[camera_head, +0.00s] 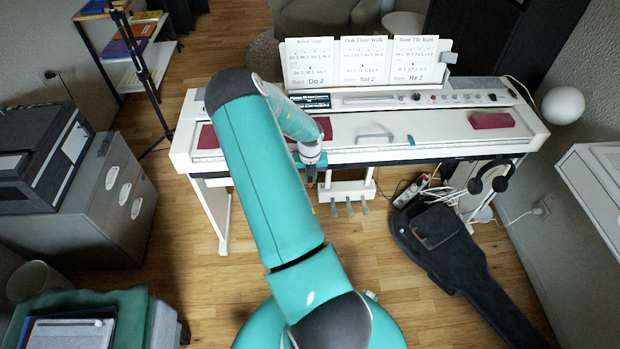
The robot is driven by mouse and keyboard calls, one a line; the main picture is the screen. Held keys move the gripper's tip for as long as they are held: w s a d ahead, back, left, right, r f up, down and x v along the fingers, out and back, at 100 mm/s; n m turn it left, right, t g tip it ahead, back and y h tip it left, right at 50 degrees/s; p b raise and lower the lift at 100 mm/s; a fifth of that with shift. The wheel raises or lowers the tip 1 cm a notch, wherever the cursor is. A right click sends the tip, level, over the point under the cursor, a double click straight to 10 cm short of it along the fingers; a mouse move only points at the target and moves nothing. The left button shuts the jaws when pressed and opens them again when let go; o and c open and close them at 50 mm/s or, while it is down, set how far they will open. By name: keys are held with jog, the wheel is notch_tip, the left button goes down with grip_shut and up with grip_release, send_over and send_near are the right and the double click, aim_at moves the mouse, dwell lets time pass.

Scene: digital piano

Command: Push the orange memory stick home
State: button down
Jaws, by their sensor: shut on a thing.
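The white digital piano (350,158) stands across the back of the room. My gripper (311,181) is low at the piano's front edge, left of the middle and above the pedals. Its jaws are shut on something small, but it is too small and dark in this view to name. I cannot make out the orange memory stick or its slot for certain. Small reddish spots show on the control panel (460,98), too small to identify. My arm hides part of the piano's left side.
Song sheets (363,62) stand on top. A pale handle (375,136), a small teal piece (411,140) and a dark red cloth (491,120) are on the piano. Pedals (350,207) sit below. A guitar case (455,262) lies right; a cabinet (120,205) stands left.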

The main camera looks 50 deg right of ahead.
jog(key=shift+w+d, duration=0.55)
jog(key=shift+d, duration=0.1)
dwell(0.3)
jog(key=c, duration=1.3)
grip_release()
jog(key=shift+r, duration=0.1)
jog(key=shift+r, duration=2.4)
jog(key=shift+r, duration=0.1)
notch_tip(320, 180, up, 14)
jog(key=shift+f, duration=0.15)
jog(key=shift+a, duration=0.1)
